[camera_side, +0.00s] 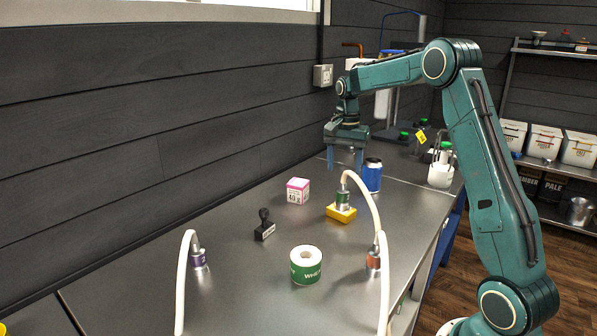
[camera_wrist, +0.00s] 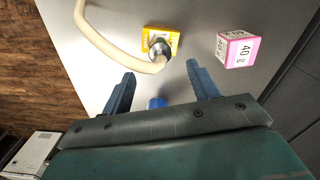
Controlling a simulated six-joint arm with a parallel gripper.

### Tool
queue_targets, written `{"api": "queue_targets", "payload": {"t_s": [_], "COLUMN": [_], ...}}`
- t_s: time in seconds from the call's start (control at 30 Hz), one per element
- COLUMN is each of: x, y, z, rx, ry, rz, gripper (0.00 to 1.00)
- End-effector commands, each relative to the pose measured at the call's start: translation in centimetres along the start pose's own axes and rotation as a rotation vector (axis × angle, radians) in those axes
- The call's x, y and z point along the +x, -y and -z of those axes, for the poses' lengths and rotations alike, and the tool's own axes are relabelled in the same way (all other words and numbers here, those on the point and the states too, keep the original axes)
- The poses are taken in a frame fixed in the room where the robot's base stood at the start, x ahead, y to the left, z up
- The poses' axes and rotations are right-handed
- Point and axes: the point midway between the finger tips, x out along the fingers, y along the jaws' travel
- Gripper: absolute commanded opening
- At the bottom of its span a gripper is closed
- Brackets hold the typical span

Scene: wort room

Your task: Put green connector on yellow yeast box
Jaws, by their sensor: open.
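The green connector (camera_side: 342,198) stands on the yellow yeast box (camera_side: 341,214) in the side view, with a white hose curving off its top. In the wrist view the connector's metal top (camera_wrist: 160,48) and hose cover part of the yellow box (camera_wrist: 173,34). My gripper (camera_side: 345,168) is open and empty, fingers pointing down, above the table behind the box. In the wrist view its two blue fingers (camera_wrist: 161,80) are spread apart, with the connector beyond the fingertips and not between them.
A blue can (camera_side: 372,175) stands close to my gripper. A pink-and-white box (camera_side: 298,191), a black stamp (camera_side: 264,225) and a green-and-white roll (camera_side: 306,264) stand on the table. A purple connector (camera_side: 198,259) and an orange connector (camera_side: 374,259) with hoses stand nearer the front.

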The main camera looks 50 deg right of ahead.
Motion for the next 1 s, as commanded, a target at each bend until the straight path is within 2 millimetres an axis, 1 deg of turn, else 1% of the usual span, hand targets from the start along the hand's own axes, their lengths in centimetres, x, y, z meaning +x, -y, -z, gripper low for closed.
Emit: {"api": "queue_targets", "payload": {"t_s": [0.03, 0.2, 0.8, 0.93, 1.0], "x": [-0.5, -1.4, -1.5, -1.9, -2.5], "y": [0.0, 0.0, 0.0, 0.0, 0.0], "z": [0.0, 0.0, -0.1, -0.6, -1.2], "rx": [0.000, 0.000, -0.001, -0.017, -0.038], "ry": [-0.001, 0.000, 0.000, -0.004, -0.011], "rz": [0.001, 0.000, 0.000, 0.004, 0.011], "gripper": [0.60, 0.60, 0.60, 0.60, 0.60]}}
